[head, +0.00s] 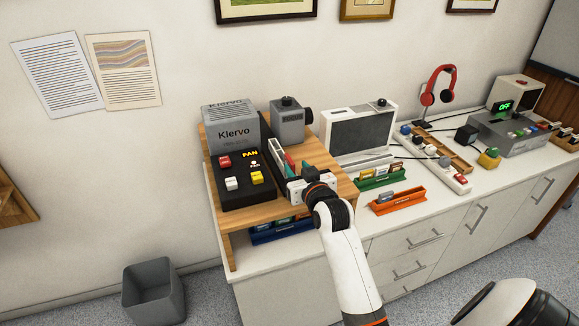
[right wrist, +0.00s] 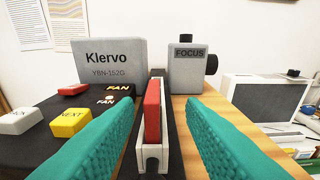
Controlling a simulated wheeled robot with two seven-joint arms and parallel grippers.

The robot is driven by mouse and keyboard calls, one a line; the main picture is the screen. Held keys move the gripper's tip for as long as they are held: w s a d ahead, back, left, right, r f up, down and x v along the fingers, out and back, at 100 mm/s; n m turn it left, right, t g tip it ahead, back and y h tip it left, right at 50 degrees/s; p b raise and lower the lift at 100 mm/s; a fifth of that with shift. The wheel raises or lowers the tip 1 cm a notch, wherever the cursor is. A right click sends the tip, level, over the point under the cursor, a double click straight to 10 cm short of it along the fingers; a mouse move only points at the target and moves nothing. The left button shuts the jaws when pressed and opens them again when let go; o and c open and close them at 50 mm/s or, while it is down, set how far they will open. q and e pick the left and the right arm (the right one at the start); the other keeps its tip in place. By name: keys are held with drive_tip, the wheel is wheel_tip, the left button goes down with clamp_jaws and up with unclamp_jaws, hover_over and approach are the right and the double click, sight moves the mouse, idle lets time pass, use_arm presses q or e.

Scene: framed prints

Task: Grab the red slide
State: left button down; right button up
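The red slide (right wrist: 152,112) stands upright in a narrow white slotted holder (right wrist: 153,158) in the right wrist view, beside the black slide projector marked Klervo. My right gripper (right wrist: 160,135) is open, with one teal finger on each side of the slide and visible gaps between. In the head view my right gripper (head: 298,170) is over the wooden stand, at the right side of the projector (head: 238,195), and partly hides the slide holder. My left gripper is not in view.
The wooden stand (head: 247,222) carries the projector and a grey FOCUS block (head: 287,122). On the white counter to the right are a white-framed screen (head: 362,132), a green rack (head: 380,179) and an orange rack (head: 397,201). A blue rack (head: 275,233) is under the stand.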

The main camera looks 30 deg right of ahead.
sight(294, 168)
drive_tip(key=x, duration=0.3)
drive_tip(key=p+x, duration=0.1)
drive_tip(key=x, duration=0.1)
drive_tip(key=shift+a+f, duration=0.2)
drive_tip(key=shift+a, duration=0.1)
clamp_jaws()
